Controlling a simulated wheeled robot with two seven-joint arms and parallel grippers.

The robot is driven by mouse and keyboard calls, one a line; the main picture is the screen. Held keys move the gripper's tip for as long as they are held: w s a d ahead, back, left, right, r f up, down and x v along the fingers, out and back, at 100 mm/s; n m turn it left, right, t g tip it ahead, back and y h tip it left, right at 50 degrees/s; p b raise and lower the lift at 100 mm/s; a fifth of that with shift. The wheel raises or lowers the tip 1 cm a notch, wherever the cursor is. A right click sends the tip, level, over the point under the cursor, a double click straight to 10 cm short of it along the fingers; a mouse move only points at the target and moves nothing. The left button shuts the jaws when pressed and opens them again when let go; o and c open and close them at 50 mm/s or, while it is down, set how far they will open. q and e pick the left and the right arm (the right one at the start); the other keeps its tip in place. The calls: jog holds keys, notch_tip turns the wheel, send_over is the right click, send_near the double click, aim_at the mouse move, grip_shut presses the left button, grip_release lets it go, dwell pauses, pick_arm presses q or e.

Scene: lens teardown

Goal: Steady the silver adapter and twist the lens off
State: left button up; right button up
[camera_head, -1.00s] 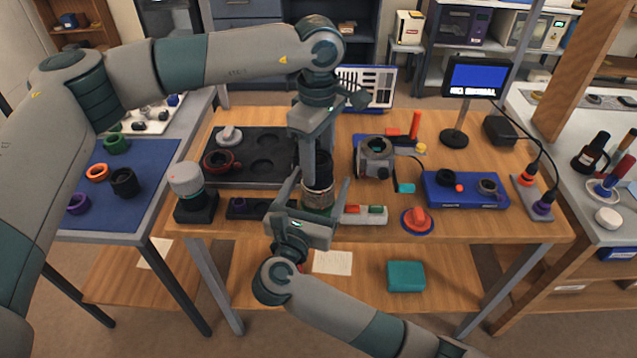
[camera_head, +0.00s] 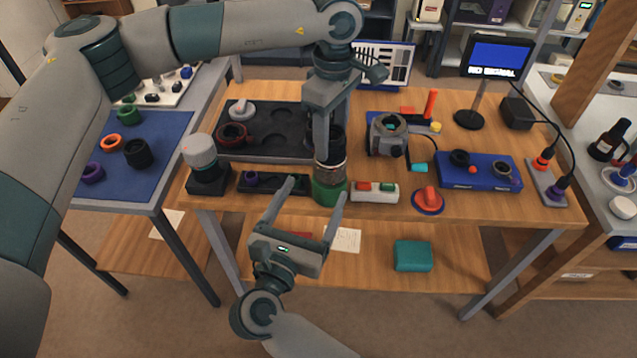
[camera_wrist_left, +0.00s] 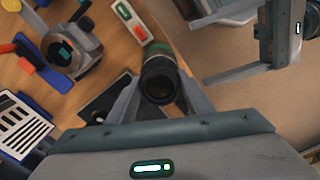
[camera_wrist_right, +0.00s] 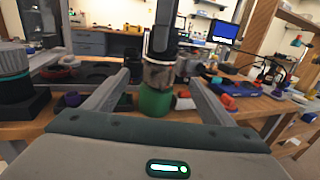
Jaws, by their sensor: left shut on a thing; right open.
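The black lens (camera_head: 330,150) stands upright, with the silver adapter (camera_head: 329,174) below it and a green base (camera_head: 328,191) under that. My left gripper (camera_head: 327,145) comes down from above and is shut on the lens; in the left wrist view the lens (camera_wrist_left: 159,82) sits between its fingers. My right gripper (camera_head: 318,200) is open on the near side, its fingers spread and apart from the stack. In the right wrist view the adapter (camera_wrist_right: 158,76) and green base (camera_wrist_right: 155,102) show ahead between the open fingers.
A red and green button box (camera_head: 375,192) stands just right of the base, and a black tray strip (camera_head: 262,184) just left. A grey-topped jar (camera_head: 200,152) is farther left. A camera body (camera_head: 387,135) stands behind right. A red knob (camera_head: 428,198) is near the front edge.

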jog(key=shift+s+a, duration=0.1)
jog(key=shift+s, duration=0.35)
pick_arm(q)
jog(key=o, duration=1.4)
jog(key=shift+c, duration=0.2)
jog(key=shift+r, duration=0.8)
notch_tip(320, 180, up, 16)
jog(key=b, duration=0.3)
pick_arm(e)
notch_tip(320, 180, down, 3)
jog(key=shift+r, duration=0.1)
pick_arm(q)
jog(key=shift+f, duration=0.2)
pick_arm(e)
jog(key=shift+s, duration=0.1)
